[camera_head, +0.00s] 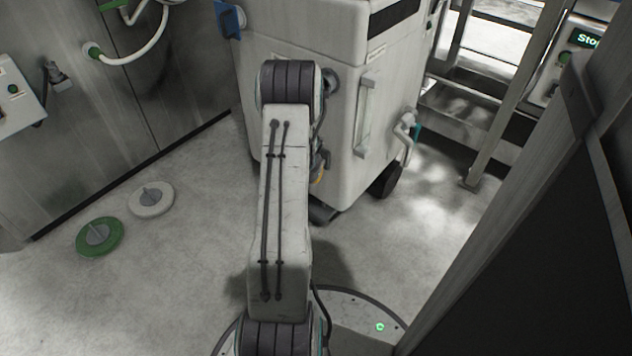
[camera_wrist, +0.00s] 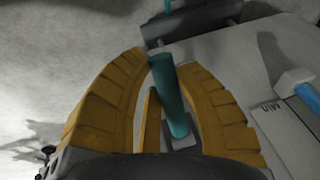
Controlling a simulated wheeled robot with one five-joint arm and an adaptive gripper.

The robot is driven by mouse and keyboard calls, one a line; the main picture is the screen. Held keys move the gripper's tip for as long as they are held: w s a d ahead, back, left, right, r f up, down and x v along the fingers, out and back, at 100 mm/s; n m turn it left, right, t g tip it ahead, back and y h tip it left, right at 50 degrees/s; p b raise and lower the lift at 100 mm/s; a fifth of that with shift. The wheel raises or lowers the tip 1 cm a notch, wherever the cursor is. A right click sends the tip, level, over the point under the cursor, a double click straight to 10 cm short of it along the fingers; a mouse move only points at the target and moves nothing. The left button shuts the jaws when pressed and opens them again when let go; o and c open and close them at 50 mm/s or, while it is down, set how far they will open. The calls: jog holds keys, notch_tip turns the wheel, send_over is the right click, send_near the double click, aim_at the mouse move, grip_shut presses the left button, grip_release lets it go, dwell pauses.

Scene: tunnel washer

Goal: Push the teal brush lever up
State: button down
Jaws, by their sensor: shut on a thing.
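In the wrist view the teal lever (camera_wrist: 170,95) is a short round bar, standing slightly tilted from a small grey base plate (camera_wrist: 182,142). The yellow fingers of my gripper (camera_wrist: 162,62) curve in on both sides of it and are shut on it. The lever's upper end shows between the fingertips. In the head view my arm hides the lever, and only a small orange bit of my gripper (camera_head: 319,178) shows beside the white machine (camera_head: 345,150).
A blue-handled part (camera_wrist: 308,97) sits at the right in the wrist view. The machine has a vertical handle (camera_head: 365,115) and black wheels (camera_head: 386,180). Green (camera_head: 100,237) and white (camera_head: 151,199) discs lie on the floor at left. A dark panel (camera_head: 530,240) stands close at right.

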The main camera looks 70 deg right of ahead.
jog(key=c, duration=0.9)
grip_release()
jog(key=v, duration=1.2)
jog(key=shift+o, duration=0.2)
